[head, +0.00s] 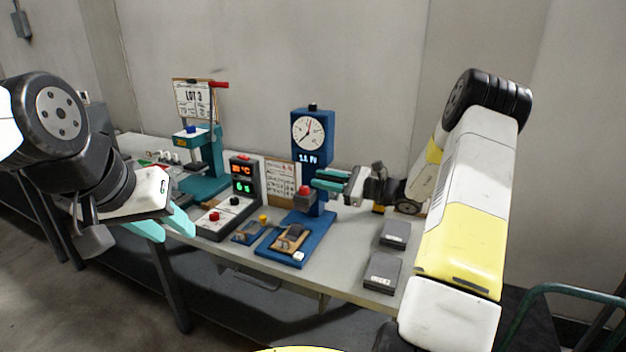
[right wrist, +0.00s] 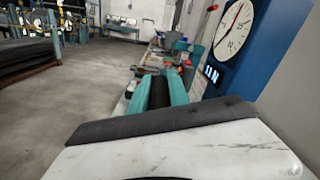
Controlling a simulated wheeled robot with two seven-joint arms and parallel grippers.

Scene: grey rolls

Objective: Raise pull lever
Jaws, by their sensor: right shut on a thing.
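A blue test stand (head: 312,150) with a round dial and a lit display stands on the table; its dial (right wrist: 238,28) fills the upper right of the right wrist view. A red knob (head: 304,190) sits on a grey block at the front of its column. My right gripper (head: 328,181) is beside the column, right of the red knob. Its teal fingers (right wrist: 162,92) are shut on a dark piece, which I take as the pull lever; the fingers mostly hide it. My left gripper (head: 172,228) is open and empty before the table's left front edge.
A teal press (head: 205,160) with a red-tipped handle stands at the back left. A control box (head: 243,180) with red digits is left of the stand. Two grey blocks (head: 383,271) lie at the right. A note board (head: 280,182) stands behind.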

